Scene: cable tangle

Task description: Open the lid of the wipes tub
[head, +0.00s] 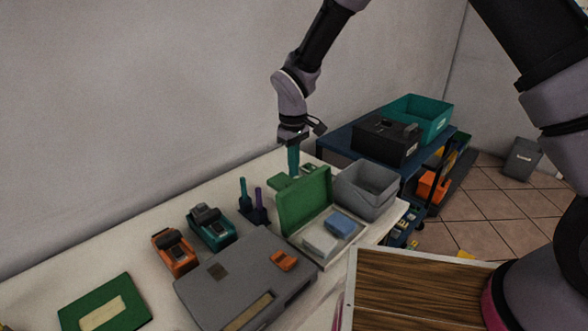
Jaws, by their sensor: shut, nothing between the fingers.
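I cannot pick out the wipes tub for certain. A green piece (279,183) shows behind the raised green lid (305,199) of a case and may be part of the tub; most of it is hidden. My gripper (294,174) points down with its teal fingers shut and empty. Its tips are just above or beside the green piece, behind the raised lid; I cannot tell whether they touch it.
The open case holds a white block (319,240) and a blue block (340,224). Grey bins (366,188) stand to its right. A grey toolcase (243,277), teal tool (211,228) and orange tool (174,252) lie to its left. A blue cart (340,140) stands behind.

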